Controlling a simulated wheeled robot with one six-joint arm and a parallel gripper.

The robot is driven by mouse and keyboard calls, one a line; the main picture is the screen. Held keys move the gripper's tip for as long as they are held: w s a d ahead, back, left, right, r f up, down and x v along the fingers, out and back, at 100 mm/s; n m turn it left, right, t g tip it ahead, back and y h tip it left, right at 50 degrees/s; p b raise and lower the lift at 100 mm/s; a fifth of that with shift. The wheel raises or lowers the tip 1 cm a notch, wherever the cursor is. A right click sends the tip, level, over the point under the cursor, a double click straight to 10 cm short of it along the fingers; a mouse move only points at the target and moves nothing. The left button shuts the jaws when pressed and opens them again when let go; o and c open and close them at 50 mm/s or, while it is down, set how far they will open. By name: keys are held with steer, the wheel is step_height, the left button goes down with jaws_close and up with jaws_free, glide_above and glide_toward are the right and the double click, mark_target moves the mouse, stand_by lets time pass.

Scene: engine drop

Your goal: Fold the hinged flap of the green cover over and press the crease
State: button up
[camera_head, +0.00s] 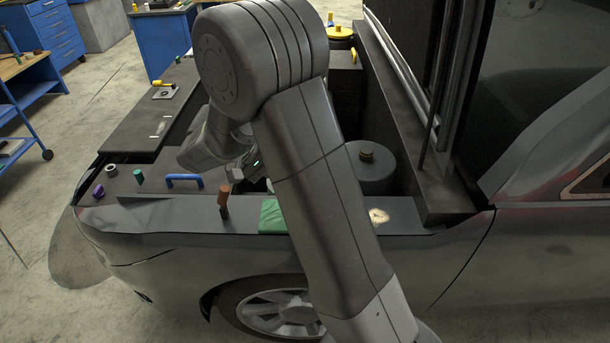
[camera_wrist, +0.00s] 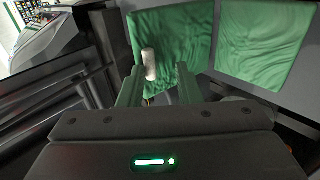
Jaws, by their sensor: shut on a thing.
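The green cover shows in the wrist view as two wrinkled panels, a left panel (camera_wrist: 190,35) and a right panel (camera_wrist: 268,45), with a narrow gap or seam between them. In the head view only a small green part (camera_head: 271,216) shows on the fender, beside my arm, which hides the rest. My gripper (camera_wrist: 160,76) is in front of the left panel. A pale cylindrical peg (camera_wrist: 150,64) is between its fingers, and the gripper is shut on it. Whether the peg is fixed to the left panel cannot be told.
A purple knob (camera_head: 98,191) and small caps lie further left. A round dark canister (camera_head: 371,168) is in the engine bay right of my arm.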

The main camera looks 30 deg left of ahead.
steer(key=o, duration=0.6)
steer(key=s+a+f, duration=0.1)
steer(key=s+a, duration=0.1)
steer(key=a, duration=0.1)
steer(key=shift+f+b, duration=0.35)
steer(key=shift+f, duration=0.05)
steer(key=o, duration=0.4)
steer(key=shift+s+a+f, duration=0.3)
steer(key=shift+a, duration=0.1)
